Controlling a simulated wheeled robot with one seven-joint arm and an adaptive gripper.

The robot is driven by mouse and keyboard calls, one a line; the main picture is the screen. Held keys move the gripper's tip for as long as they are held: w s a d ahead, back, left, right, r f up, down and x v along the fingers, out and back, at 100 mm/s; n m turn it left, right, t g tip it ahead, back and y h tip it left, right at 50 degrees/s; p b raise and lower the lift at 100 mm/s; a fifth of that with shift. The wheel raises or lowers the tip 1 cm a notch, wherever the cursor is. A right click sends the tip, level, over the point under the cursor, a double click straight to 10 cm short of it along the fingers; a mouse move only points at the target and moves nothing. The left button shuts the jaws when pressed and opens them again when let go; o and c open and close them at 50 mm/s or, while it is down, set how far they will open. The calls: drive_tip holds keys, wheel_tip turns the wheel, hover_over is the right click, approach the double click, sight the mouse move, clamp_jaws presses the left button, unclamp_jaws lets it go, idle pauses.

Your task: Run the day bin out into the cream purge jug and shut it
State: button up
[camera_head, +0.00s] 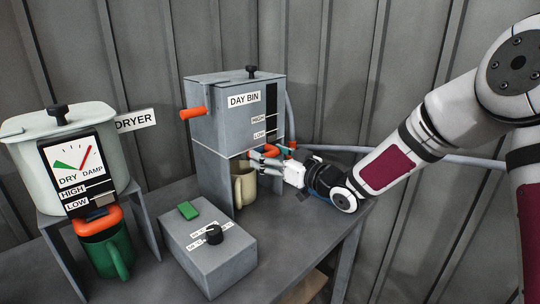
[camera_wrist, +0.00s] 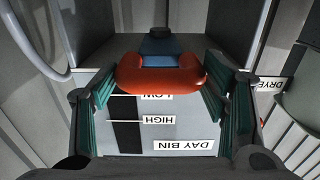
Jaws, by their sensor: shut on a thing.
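The day bin (camera_head: 235,112) is a grey lidded box on a stand at the table's back, with HIGH and LOW marks beside a dark window. An orange pull handle (camera_head: 267,150) sits low on its front; it also shows in the wrist view (camera_wrist: 160,80). My gripper (camera_head: 277,158) is shut on this handle, with a finger pad on each side. The cream purge jug (camera_head: 244,187) stands upright under the bin, partly hidden by the stand. Its inside and any flow into it are hidden. I cannot tell how far the handle's slide is drawn.
A white dryer (camera_head: 70,140) with a dial stands at the left, with an orange handle (camera_head: 97,220) and a green jug (camera_head: 108,252) below. A grey control box (camera_head: 208,255) with a knob and green button sits in front. Another orange handle (camera_head: 192,114) projects from the bin's left side.

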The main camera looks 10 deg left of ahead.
sight(273, 156)
drive_tip(key=v, duration=0.3)
drive_tip(key=shift+s+d, duration=0.25)
drive_tip(key=o, duration=1.7)
drive_tip(key=v, duration=1.2)
